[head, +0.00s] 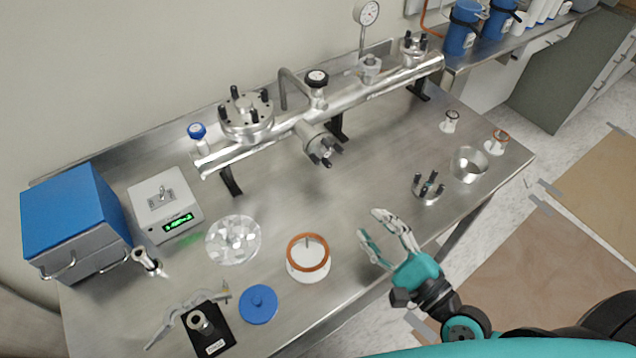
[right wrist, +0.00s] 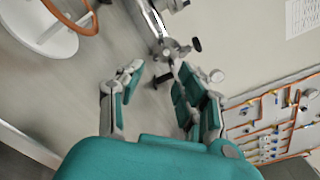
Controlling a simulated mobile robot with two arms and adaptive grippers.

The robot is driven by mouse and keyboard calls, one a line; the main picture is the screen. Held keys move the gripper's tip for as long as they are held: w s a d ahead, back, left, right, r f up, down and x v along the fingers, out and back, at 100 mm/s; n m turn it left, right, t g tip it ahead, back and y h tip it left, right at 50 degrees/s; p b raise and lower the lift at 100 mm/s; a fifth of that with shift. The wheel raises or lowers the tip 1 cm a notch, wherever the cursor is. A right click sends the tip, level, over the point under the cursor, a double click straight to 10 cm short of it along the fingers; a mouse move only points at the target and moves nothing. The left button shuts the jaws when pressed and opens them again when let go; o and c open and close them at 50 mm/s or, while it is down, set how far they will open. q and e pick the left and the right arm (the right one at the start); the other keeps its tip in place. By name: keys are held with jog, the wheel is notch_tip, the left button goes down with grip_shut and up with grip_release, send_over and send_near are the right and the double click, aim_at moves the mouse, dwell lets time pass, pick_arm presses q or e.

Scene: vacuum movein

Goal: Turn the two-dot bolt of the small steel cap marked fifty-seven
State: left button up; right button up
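I cannot read a fifty-seven or bolt dots in either view. Small steel flanged parts with dark bolts show in the head view: one on the front port of the steel tube (head: 320,147), one on top at its far right end (head: 414,50), and one loose on the table (head: 428,190). A larger bolted flange (head: 246,117) sits on the tube's left part. My right gripper (head: 377,228) is open and empty over the table, left of the loose part and apart from it. It is also open in the right wrist view (right wrist: 158,88). My left gripper is out of view.
A white tub with a copper-coloured ring (head: 307,265), a blue disc (head: 258,304) and a clear wheel-like part (head: 233,240) lie front left. A steel cup (head: 468,164) stands at the right. A blue box (head: 75,215) is at the left. The table's middle is mostly clear.

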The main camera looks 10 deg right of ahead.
jog(key=p, duration=0.2)
send_near(320, 164)
jog(key=p+x, duration=0.3)
jog(key=x, duration=0.4)
jog(key=shift+w+a+r, duration=0.1)
jog(key=shift+w+a, duration=0.05)
jog(key=shift+w, duration=0.05)
jog(key=shift+w+a, duration=0.1)
jog(key=shift+w, duration=0.15)
jog(key=shift+w+a, duration=0.1)
jog(key=shift+w, duration=0.05)
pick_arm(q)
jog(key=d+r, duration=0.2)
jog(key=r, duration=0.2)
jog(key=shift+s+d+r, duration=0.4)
pick_arm(e)
grip_shut()
